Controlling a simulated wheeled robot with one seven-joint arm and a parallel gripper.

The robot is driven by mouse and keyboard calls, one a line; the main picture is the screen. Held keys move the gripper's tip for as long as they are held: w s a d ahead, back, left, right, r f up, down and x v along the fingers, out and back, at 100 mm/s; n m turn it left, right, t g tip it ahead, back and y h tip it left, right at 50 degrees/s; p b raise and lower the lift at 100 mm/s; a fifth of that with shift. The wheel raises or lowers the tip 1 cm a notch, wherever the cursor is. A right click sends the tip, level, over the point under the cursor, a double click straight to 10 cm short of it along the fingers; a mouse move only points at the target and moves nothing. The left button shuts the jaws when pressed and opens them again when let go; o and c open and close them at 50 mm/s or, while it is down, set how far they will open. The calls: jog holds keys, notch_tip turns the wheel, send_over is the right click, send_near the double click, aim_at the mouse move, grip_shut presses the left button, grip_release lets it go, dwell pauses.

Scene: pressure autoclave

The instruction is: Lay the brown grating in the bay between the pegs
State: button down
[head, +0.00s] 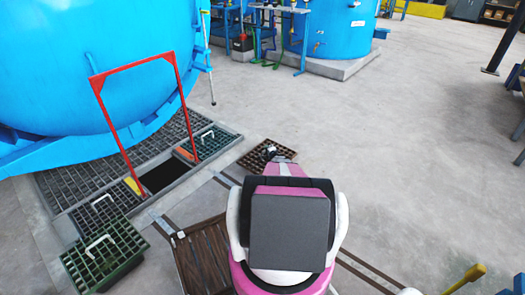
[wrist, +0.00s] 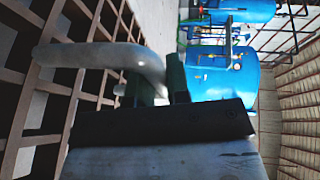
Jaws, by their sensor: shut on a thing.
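The brown grating (head: 256,163) is right of the floor channel in the head view, near the end of my arm. In the wrist view its bars (wrist: 15,85) fill the left side, and its pale bent handle (wrist: 90,56) reaches my gripper (wrist: 163,88). My gripper is shut on that handle; in the head view my arm partly hides the grasp. The dark open bay (head: 162,176) lies in the channel, left of the grating. A yellow piece (head: 134,187) and an orange piece (head: 184,153) flank it; I cannot tell whether these are the pegs.
A red frame (head: 131,66) stands over the bay. Green handled gratings lie at the channel's far end (head: 207,140) and at front left (head: 106,256). A large blue tank (head: 95,70) stands behind. A brown slatted piece (head: 202,255) lies beside me.

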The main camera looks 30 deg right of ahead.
jog(key=d, duration=0.1)
jog(key=d+f, duration=0.1)
jog(key=d, duration=0.1)
jog(key=w+d+f, duration=0.1)
jog(key=shift+d+f, duration=0.25)
jog(key=shift+s+f, duration=0.1)
jog(key=shift+f, duration=1.7)
jog(key=shift+f, duration=0.1)
jog(key=c, duration=1.1)
grip_release()
jog(key=shift+f, duration=0.15)
jog(key=shift+f, duration=0.1)
